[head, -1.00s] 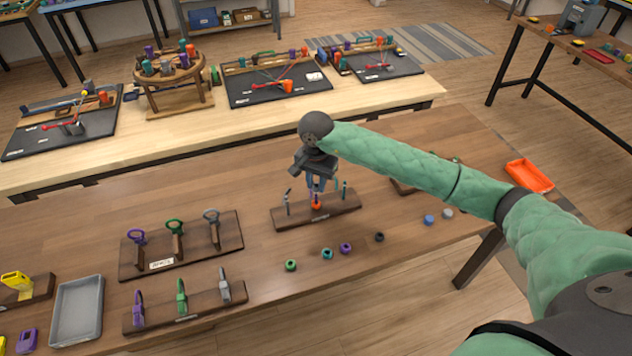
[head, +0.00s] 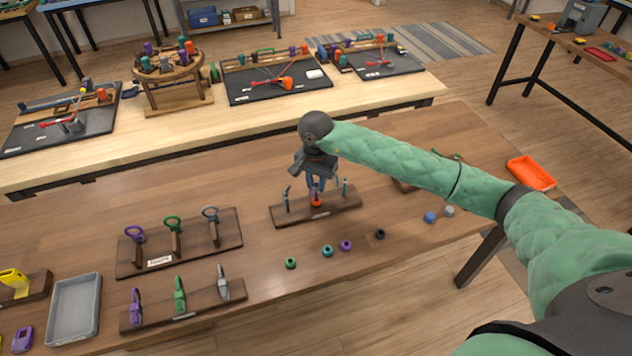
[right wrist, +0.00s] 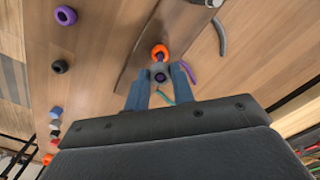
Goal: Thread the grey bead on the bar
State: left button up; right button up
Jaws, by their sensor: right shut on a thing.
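My right gripper (head: 316,188) is above the middle of a dark wooden stand (head: 280,217). In the right wrist view its fingers (right wrist: 160,82) are shut on a grey bead (right wrist: 159,72). A dark purple spot shows in the bead's hole; I cannot tell whether it is the bar's end. An orange bead (head: 316,201) sits low at the middle of the stand and shows just beyond the grey bead in the wrist view (right wrist: 160,52). The fingers largely hide the middle bar in the head view. My left gripper is not in view.
Loose green (head: 290,263), teal (head: 327,251), purple (head: 346,245) and black (head: 380,234) beads lie in front of the stand. Blue (head: 430,217) and grey (head: 449,211) pieces lie further right. Racks of tools and a grey tray (head: 98,300) stand left.

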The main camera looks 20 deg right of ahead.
jog(key=shift+f+b, duration=0.4)
dwell(0.5)
jog(key=o, duration=1.4)
jog(key=shift+r, duration=0.1)
jog(key=shift+r, duration=2.9)
